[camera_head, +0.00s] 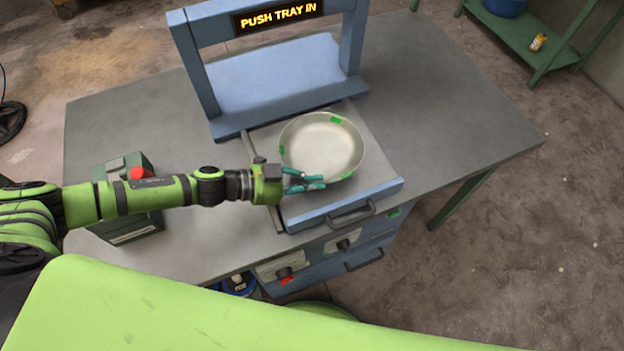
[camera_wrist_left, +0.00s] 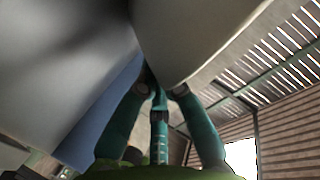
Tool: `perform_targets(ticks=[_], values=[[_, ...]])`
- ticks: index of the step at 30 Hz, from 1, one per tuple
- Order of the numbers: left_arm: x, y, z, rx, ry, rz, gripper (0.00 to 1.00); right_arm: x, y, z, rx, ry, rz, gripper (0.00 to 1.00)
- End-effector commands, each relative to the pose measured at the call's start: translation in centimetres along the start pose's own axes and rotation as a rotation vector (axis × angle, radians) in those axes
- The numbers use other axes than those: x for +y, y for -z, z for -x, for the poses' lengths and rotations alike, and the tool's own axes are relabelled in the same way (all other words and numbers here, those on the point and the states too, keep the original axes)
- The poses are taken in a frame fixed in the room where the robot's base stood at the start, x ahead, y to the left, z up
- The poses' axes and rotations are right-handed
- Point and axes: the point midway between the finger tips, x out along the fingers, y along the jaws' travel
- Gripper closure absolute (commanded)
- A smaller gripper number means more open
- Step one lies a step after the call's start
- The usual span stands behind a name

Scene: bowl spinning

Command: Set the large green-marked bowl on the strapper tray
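The large pale bowl (camera_head: 322,142) with green marks on its rim is over the grey strapper tray (camera_head: 376,170), inside its outline in the head view. I cannot tell whether it rests fully on the tray. My left gripper (camera_head: 312,182) is at the bowl's front-left rim, with its teal fingers around the edge. In the left wrist view the fingertips (camera_wrist_left: 163,90) close in on the bowl's edge (camera_wrist_left: 190,40), which hides the tips partly. My right gripper is not in view.
The blue strapper frame (camera_head: 196,70) stands behind the tray, with a lit sign (camera_head: 278,15) reading "PUSH TRAY IN". The tray's blue front has a handle (camera_head: 350,212). A green box with a red button (camera_head: 137,173) is at the left. The table's right side is clear.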

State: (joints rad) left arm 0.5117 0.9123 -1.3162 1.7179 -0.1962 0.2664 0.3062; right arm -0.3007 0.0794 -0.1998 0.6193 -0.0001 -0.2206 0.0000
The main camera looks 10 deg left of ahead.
Motion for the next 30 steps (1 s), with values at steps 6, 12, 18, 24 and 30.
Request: perform_targets(ticks=[6, 12, 18, 24, 30], values=[[0.0, 0.0, 0.0, -0.001, 0.000, 0.001, 0.69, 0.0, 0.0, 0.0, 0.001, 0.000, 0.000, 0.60], [-0.2, 0.3, 0.1, 0.000, 0.000, 0.000, 0.69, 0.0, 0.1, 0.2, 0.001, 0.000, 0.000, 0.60], [-0.2, 0.3, 2.9, -0.005, -0.001, 0.003, 0.69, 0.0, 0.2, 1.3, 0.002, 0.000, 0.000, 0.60], [-0.2, 0.3, 6.1, -0.004, 0.000, 0.004, 0.69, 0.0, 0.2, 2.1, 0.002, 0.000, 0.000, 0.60], [-0.2, 0.3, 7.5, -0.001, 0.000, 0.000, 0.69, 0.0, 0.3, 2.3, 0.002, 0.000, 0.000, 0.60]])
